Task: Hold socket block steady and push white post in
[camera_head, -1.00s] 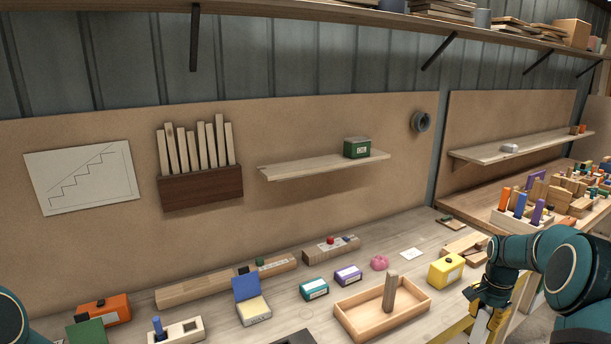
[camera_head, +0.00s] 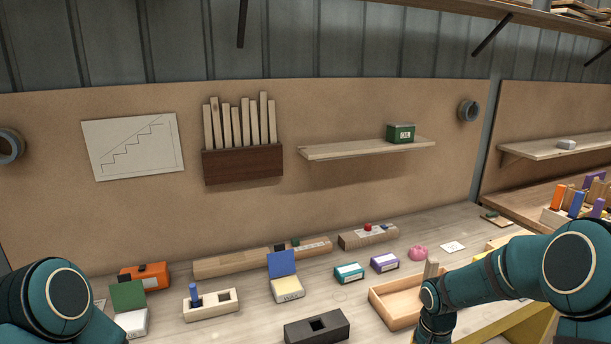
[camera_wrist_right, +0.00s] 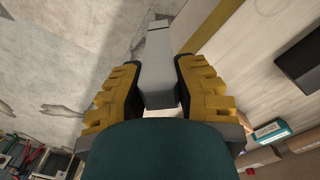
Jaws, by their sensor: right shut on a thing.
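A dark block with a square hole (camera_head: 316,327) lies on the bench at the bottom middle of the head view; I take it as the socket block. My right gripper (camera_wrist_right: 158,72) is shut on a long pale grey-white post (camera_wrist_right: 157,50) in the right wrist view. In the head view my right arm hides that post, and the gripper's fingers do not show. The dark block is well to the left of my right forearm, apart from it. My left arm shows at the lower left, but its gripper is out of the picture.
A pale two-hole block (camera_head: 228,308) with a blue peg (camera_head: 195,294) stands left of the dark block. Boxes and long wooden pieces line the back. Bench around the dark block is clear.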

